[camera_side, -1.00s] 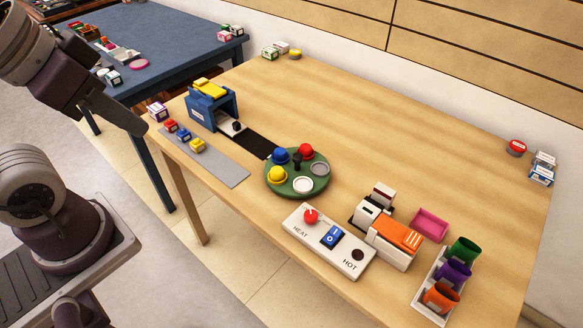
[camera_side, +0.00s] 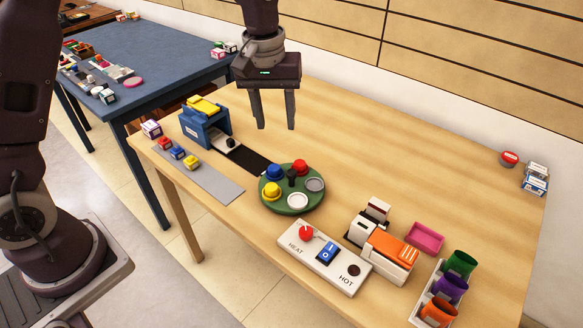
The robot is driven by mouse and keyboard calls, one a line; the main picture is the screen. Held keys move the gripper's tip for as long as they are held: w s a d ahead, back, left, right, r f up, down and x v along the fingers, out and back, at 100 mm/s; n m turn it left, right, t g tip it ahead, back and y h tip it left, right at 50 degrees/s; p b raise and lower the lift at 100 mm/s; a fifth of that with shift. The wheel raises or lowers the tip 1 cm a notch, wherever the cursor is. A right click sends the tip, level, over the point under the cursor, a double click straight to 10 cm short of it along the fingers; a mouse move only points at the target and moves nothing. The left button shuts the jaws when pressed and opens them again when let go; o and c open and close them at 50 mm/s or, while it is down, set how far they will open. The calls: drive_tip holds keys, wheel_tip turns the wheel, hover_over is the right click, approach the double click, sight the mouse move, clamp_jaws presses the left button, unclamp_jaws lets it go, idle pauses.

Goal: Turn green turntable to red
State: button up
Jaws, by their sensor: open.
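The green turntable (camera_side: 303,203) lies flat on the wooden table, near its middle. It has a dark upright knob (camera_side: 292,178) at its centre. Around the knob sit a blue piece (camera_side: 273,173), a yellow piece (camera_side: 271,191), a red piece (camera_side: 300,167), a grey disc (camera_side: 315,184) and a white disc (camera_side: 297,200). The red piece is at the back of the turntable. My gripper (camera_side: 275,127) is open and empty, fingers pointing down. It hangs above the table, behind the turntable in the picture, and touches nothing.
A control panel (camera_side: 322,262) with red knob stands in front of the turntable. A toaster-like box (camera_side: 387,258), a pink tray (camera_side: 425,238) and a rack of coloured cups (camera_side: 420,295) are to the right. A blue machine (camera_side: 205,125) stands left.

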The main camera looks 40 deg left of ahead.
drive_tip(key=n+g, duration=0.1)
drive_tip(key=n, duration=0.1)
hover_over(292, 173)
wheel_tip(292, 173, down, 10)
drive_tip(key=shift+r, duration=0.2)
wheel_tip(292, 173, down, 7)
clamp_jaws()
idle(0.8)
